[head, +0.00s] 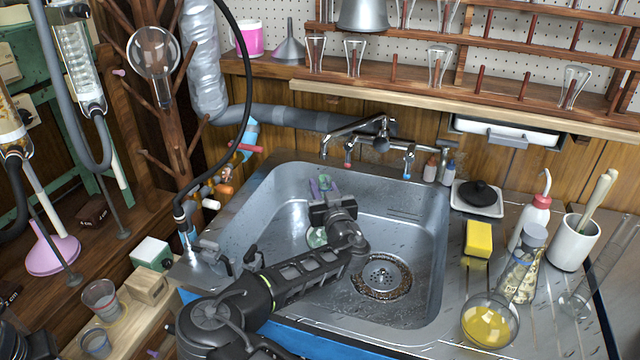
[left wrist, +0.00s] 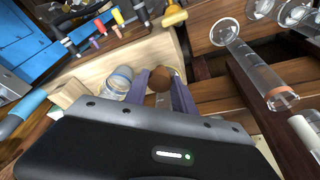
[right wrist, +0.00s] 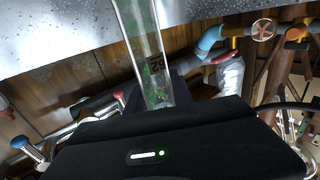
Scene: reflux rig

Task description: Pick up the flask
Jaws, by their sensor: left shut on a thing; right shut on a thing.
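My right gripper (head: 335,205) is low over the steel sink, shut on a clear glass vessel (right wrist: 142,45) with green stains and a dark number mark. In the right wrist view the vessel rises as a tube out of the frame, so its full shape is hidden. A round-bottomed flask (head: 153,55) hangs on the wooden rack at the left. Another round flask with yellow liquid (head: 488,325) stands right of the sink.
The sink (head: 428,225) has a drain (head: 382,276) and taps (head: 375,140) behind it. A yellow sponge (head: 479,238), a wash bottle (head: 532,225) and a white pot (head: 575,243) stand on the right. A beaker (head: 100,298) and wooden blocks (head: 148,287) stand at the left.

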